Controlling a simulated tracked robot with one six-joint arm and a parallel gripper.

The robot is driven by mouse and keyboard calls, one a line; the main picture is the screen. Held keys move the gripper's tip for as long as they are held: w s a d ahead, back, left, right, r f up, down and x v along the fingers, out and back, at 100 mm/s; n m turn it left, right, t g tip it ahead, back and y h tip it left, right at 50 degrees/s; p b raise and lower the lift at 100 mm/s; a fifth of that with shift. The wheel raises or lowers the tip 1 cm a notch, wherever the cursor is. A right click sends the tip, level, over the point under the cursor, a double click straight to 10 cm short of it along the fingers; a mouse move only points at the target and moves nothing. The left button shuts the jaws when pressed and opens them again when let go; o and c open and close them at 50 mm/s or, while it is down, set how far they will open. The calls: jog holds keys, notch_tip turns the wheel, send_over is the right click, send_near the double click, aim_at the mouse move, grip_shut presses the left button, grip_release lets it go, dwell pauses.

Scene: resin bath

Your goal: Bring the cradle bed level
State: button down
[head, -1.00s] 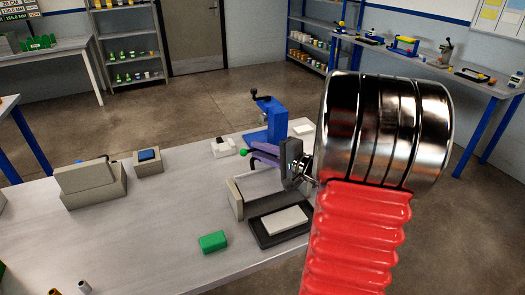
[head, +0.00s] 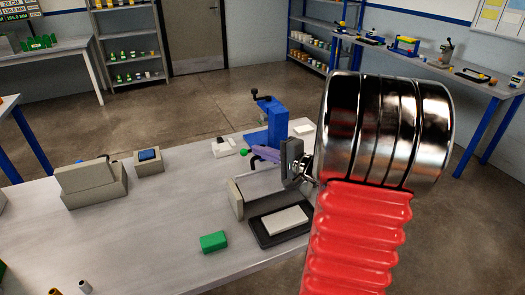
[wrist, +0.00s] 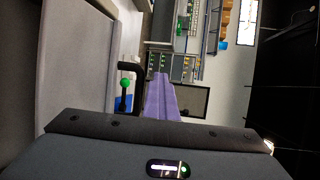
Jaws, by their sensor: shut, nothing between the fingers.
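My gripper (head: 256,151) has two purple fingers pressed together, with nothing between them. It reaches left over the table's far right part, and the fingers show end-on in the wrist view (wrist: 161,90). A green knob (head: 243,153) is close to the fingertips in the head view; contact cannot be told. In the wrist view the knob (wrist: 125,83) is left of the fingers, by a black bent handle (wrist: 131,67). A grey open frame, seemingly the cradle (head: 236,199), stands below my gripper. My arm hides its right part, and its bed's tilt cannot be read.
A blue stand (head: 278,122) with a black crank rises behind my gripper. A black tray (head: 262,240) with a pale slab lies in front of the frame. A green block (head: 213,242) lies to the left. The table's middle is clear.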

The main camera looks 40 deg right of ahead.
dwell(0.6)
jog(key=c, duration=2.1)
grip_release()
jog(key=shift+s, duration=0.1)
jog(key=v, duration=1.3)
jog(key=shift+s, duration=0.3)
